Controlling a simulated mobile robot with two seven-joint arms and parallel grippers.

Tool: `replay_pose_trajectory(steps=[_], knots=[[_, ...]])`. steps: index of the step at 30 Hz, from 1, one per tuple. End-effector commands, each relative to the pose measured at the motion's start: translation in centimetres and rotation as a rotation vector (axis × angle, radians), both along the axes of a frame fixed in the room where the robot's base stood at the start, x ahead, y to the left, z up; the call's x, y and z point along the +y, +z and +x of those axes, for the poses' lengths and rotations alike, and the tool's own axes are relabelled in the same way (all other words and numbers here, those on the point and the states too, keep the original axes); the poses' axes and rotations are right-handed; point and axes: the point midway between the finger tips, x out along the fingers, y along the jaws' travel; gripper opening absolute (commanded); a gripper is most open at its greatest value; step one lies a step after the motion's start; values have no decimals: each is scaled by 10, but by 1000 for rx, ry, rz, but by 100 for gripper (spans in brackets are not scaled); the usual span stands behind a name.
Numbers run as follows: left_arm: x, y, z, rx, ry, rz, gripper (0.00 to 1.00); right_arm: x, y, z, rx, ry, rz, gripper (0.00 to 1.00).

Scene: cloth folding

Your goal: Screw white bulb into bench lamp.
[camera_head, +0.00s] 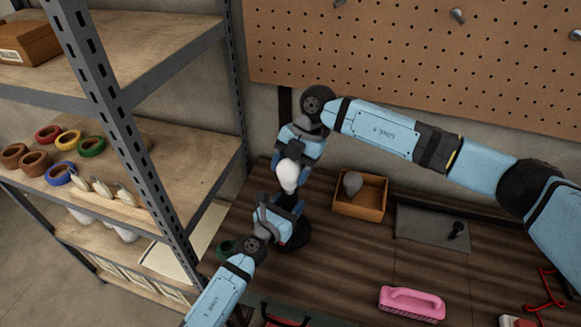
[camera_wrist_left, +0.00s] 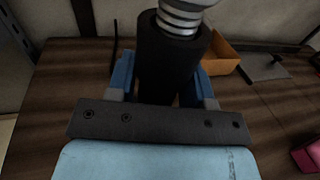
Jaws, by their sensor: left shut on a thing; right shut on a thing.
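The white bulb (camera_head: 288,174) is upright above the bench lamp, whose dark round base (camera_head: 298,236) stands on the wooden bench. My right gripper (camera_head: 297,152) is shut on the bulb from behind; its fingertips are partly hidden. My left gripper (camera_head: 285,208) is shut on the lamp's dark socket, below the bulb. In the left wrist view, the black socket (camera_wrist_left: 170,50) stands between the fingers of my left gripper (camera_wrist_left: 165,85). The bulb's silver thread (camera_wrist_left: 180,18) shows at the socket's mouth. I cannot tell how deep the thread sits.
An orange box (camera_head: 347,208) holding a greyish bulb (camera_head: 353,182) stands to the right. Beyond it lies a grey mat (camera_head: 420,226) with a black object (camera_head: 457,230). A pink brush-like object (camera_head: 411,302) lies in front. A metal-framed shelf (camera_head: 158,185) stands close on the left.

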Motion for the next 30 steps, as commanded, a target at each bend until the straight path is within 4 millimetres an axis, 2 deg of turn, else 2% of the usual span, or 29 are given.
replay_pose_trajectory(steps=[22, 23, 24, 26, 30], knots=[[0, -1, -1, 2, -1, 1, 5, 0, -12, 0, 2, 0, -1, 39], [0, -1, -1, 2, -1, 1, 0, 0, -12, 0, 1, -2, -1, 39], [0, -1, -1, 2, -2, 1, 0, 0, -12, 0, 1, -6, -1, 39], [0, -1, -1, 2, -1, 0, 0, -1, -12, 0, 0, -34, -2, 39], [0, -2, -1, 2, -1, 0, 0, -2, -12, -1, -3, -222, -5, 39]])
